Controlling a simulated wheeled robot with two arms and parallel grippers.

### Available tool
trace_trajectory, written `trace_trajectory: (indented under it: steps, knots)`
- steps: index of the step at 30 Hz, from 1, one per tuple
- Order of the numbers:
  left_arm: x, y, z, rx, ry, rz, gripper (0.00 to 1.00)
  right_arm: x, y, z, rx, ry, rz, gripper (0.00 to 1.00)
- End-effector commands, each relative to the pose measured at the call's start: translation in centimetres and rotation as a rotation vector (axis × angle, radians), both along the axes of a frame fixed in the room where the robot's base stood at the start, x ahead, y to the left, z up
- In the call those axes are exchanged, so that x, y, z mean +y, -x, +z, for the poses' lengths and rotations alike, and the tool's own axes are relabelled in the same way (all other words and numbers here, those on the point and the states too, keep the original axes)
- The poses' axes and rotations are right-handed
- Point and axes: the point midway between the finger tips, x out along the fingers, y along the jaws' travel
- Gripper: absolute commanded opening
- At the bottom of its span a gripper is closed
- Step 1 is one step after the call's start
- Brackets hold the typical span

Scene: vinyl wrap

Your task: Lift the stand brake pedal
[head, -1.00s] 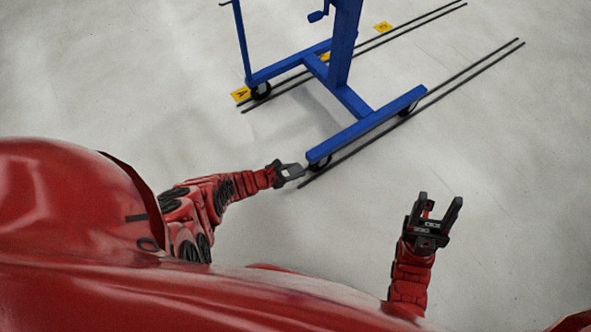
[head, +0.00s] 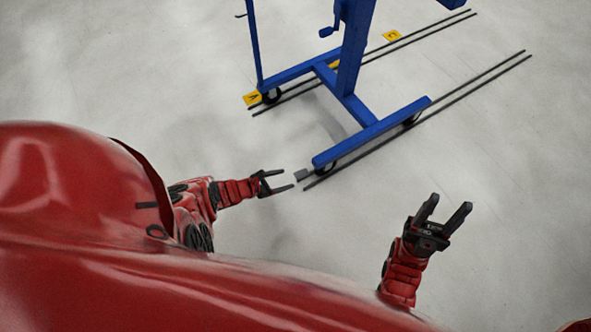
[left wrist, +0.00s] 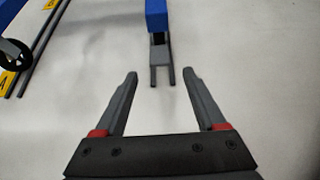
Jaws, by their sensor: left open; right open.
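The blue stand (head: 352,70) stands on casters on the floor, at the top centre of the head view. Its small grey brake pedal (head: 301,174) sticks out at the near left end of the front beam, beside a caster. My left gripper (head: 288,179) is open and empty, just left of the pedal and apart from it. In the left wrist view the pedal (left wrist: 159,53) lies ahead of the open fingers (left wrist: 160,74), roughly centred between them. My right gripper (head: 451,201) is open and empty, right of the stand, over bare floor.
Dark rails (head: 425,114) run along the floor under the stand. Yellow floor markers (head: 252,98) lie beside the far rails. A blue crank handle (head: 328,31) sits on the stand's post. The floor around both grippers is clear.

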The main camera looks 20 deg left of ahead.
Motion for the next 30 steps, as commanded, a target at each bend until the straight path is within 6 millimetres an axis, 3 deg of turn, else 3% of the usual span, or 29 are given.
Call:
trace_trajectory:
  steps: [1, 3, 12, 30]
  knots:
    - [0.9, 0.9, 1.6, 0.001, 0.000, 0.004, 0.72, 0.0, -0.1, 1.6, 0.009, -0.011, 0.002, 0.50]
    - [1.7, 2.0, 2.3, 0.000, -0.001, 0.003, 0.72, 0.1, -0.3, 2.2, 0.020, -0.025, 0.004, 0.50]
    - [3.9, 4.9, 3.9, -0.001, 0.000, 0.001, 0.72, 0.1, -0.5, 3.7, 0.031, -0.039, 0.005, 0.50]
    - [4.1, 5.2, 3.8, -0.001, -0.003, -0.002, 0.72, 0.1, -0.6, 3.7, 0.032, -0.038, 0.005, 0.50]
